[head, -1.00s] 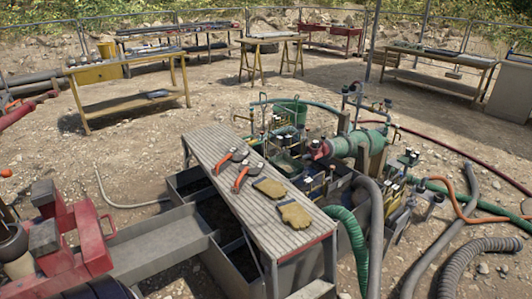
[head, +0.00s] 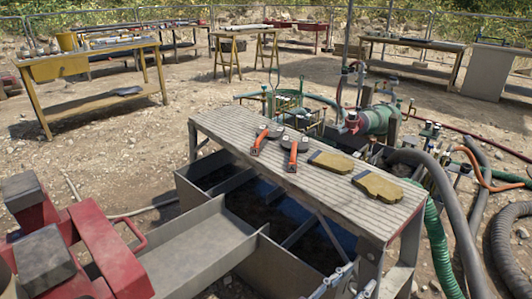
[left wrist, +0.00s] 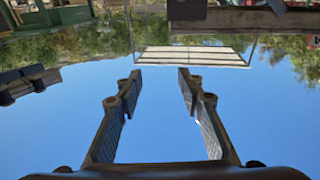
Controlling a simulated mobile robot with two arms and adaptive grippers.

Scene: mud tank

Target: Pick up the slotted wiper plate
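I cannot pick out the slotted wiper plate for certain in either view. A flat dark piece (head: 127,91) lies on the lower shelf of the yellow workbench (head: 60,108) at the left of the head view, too small to identify. My left gripper (left wrist: 157,75) is open and empty in the left wrist view, its two fingers well apart with only sky and distant tables behind. I cannot clearly make out its fingers in the head view. My right gripper is not in view.
A ribbed walkway (head: 228,127) stands over an open grey tank (head: 190,250). On it lie two orange-handled tools (head: 292,150) and two yellow gloves (head: 378,187). Hoses (head: 440,235) and a green pump (head: 375,120) crowd the right. Bare ground lies toward the yellow workbench.

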